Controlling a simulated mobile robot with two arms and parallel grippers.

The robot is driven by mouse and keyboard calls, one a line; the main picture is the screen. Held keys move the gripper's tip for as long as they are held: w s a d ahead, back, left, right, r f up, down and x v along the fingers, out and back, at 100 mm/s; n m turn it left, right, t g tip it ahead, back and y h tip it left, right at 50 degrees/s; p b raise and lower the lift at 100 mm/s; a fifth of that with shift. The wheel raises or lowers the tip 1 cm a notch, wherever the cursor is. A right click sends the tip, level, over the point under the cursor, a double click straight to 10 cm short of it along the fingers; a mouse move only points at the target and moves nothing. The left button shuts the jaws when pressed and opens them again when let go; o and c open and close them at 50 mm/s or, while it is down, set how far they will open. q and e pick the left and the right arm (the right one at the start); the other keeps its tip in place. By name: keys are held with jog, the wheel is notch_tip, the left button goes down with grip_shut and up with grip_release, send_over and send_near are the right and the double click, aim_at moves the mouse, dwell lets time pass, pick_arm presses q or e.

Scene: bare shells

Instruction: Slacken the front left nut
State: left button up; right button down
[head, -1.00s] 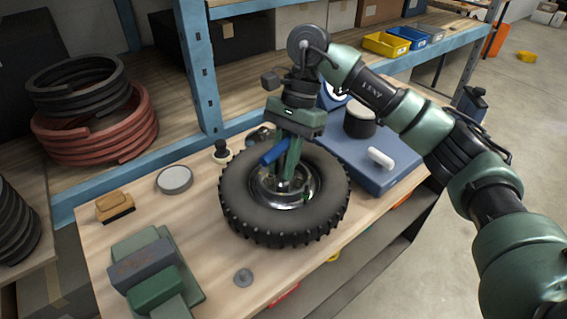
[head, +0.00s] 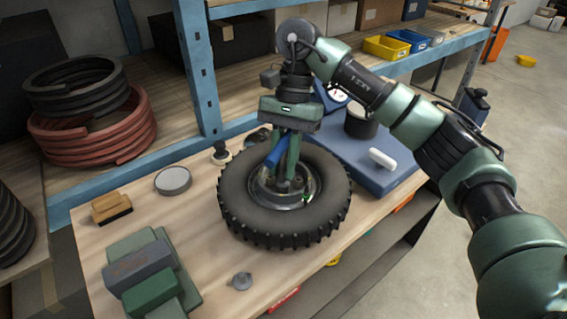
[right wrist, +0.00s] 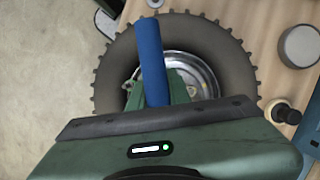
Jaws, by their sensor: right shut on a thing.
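A black knobby tyre (head: 240,200) lies flat on the wooden bench with a shiny metal rim (head: 308,180) at its centre. My right gripper (head: 285,183) points down into the rim and is shut on a tool with a blue handle (head: 276,151). The handle slants up and shows large in the right wrist view (right wrist: 151,60). The tool's lower end and the front left nut are hidden or too small to make out. The tyre also shows in the right wrist view (right wrist: 115,70). My left gripper is not in view.
The bench (head: 205,245) also holds a green vise-like block (head: 150,275), a brush (head: 111,207), a round grey lid (head: 173,181), a small grey knob (head: 242,281) and a blue case (head: 385,180). A blue shelf post (head: 204,80) stands close behind.

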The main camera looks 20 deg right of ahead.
dwell(0.3)
jog(key=shift+r+n+h+p, duration=0.15)
jog(key=shift+n+h+p, duration=0.25)
jog(key=shift+n, duration=1)
jog(key=shift+g, duration=0.3)
